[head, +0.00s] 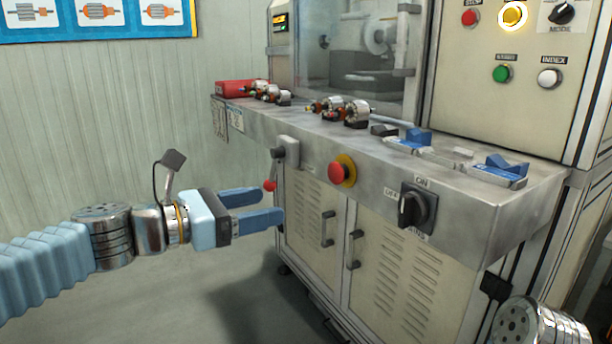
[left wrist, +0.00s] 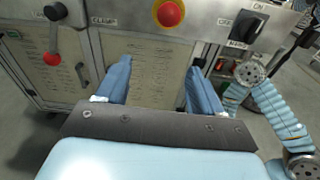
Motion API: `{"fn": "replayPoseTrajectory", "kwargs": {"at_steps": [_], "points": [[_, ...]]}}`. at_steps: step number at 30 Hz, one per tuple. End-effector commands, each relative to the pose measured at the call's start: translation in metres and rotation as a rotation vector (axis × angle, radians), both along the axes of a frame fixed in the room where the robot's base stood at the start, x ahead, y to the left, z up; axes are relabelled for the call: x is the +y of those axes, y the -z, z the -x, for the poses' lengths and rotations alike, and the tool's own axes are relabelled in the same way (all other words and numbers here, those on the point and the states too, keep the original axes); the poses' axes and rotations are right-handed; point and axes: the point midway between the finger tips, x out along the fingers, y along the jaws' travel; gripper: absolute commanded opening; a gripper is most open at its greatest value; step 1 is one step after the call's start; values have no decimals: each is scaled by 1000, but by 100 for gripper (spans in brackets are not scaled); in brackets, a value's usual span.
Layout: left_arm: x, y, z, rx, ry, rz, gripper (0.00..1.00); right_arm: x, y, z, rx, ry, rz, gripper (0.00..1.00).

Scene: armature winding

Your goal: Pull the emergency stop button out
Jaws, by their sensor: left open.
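The emergency stop button (head: 337,173) is a red mushroom head on a yellow collar, on the front face of the machine's metal ledge. It also shows at the top of the left wrist view (left wrist: 169,13). My left gripper (head: 270,206) is open and empty, left of the button and apart from it in the head view. In the left wrist view its two blue fingers (left wrist: 160,75) point toward the cabinet front, with the button beyond and above the gap between them. My right gripper is not in view; part of my right arm shows at the lower right.
A clamp lever with a red knob (head: 270,185) hangs left of the button. A black ON/OFF rotary switch (head: 417,208) is to its right. Cabinet doors with handles (head: 327,229) are below. Several armatures (head: 357,112) and blue-and-metal fixtures (head: 497,170) rest on the ledge.

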Motion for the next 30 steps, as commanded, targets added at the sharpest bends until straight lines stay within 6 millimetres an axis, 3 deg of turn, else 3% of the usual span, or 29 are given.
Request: {"fn": "replayPoseTrajectory", "kwargs": {"at_steps": [1,4,8,21,30], "points": [[2,-18,8,-8,8,46,67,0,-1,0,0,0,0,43],[1,-32,13,-9,20,94,67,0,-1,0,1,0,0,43],[-10,-33,5,-5,23,99,67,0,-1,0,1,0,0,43],[-88,-32,-51,-6,22,93,67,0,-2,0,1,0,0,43],[-108,-32,-66,-7,19,94,67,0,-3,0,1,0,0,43]]}}
